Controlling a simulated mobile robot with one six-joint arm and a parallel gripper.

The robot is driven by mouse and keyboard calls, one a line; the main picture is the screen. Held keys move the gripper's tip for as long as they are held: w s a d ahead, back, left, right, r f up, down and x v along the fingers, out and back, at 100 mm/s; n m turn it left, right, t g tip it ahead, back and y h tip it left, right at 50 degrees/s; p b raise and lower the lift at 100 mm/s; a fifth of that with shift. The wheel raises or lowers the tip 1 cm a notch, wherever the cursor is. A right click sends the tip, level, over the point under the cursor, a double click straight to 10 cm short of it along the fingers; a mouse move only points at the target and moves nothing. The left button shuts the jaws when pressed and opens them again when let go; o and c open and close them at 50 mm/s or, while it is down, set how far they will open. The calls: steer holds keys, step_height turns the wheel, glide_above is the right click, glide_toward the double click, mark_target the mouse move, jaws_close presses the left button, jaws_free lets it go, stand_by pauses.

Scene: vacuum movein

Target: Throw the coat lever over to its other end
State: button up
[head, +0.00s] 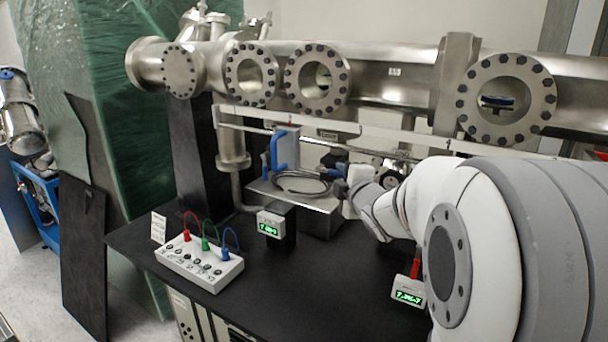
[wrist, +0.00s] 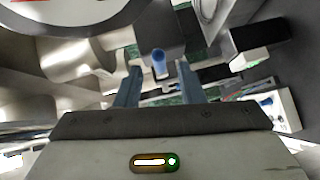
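A bent blue handle (head: 279,150) stands above the steel box in the middle of the head view. It looks like the lever, but I can read no "coat" label on it. My gripper (head: 338,170) is to the right of this handle, apart from it, and its fingers are small and partly hidden there. In the wrist view my gripper (wrist: 158,72) has its two blue-grey fingers spread apart. A round-ended blue bar (wrist: 159,62) shows between and beyond the fingertips. I cannot tell whether it is the same handle, and neither finger visibly touches it.
A steel box (head: 310,207) stands below the handle. A white panel (head: 200,262) with red, green and blue leads is at the front left. Green displays stand at the middle (head: 270,224) and right (head: 408,292). Flanged steel pipework (head: 395,88) runs behind. The black bench (head: 320,285) is clear at front centre.

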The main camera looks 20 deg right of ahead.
steer(key=shift+w+f, duration=0.15)
steer(key=shift+w, duration=0.8)
jaws_close()
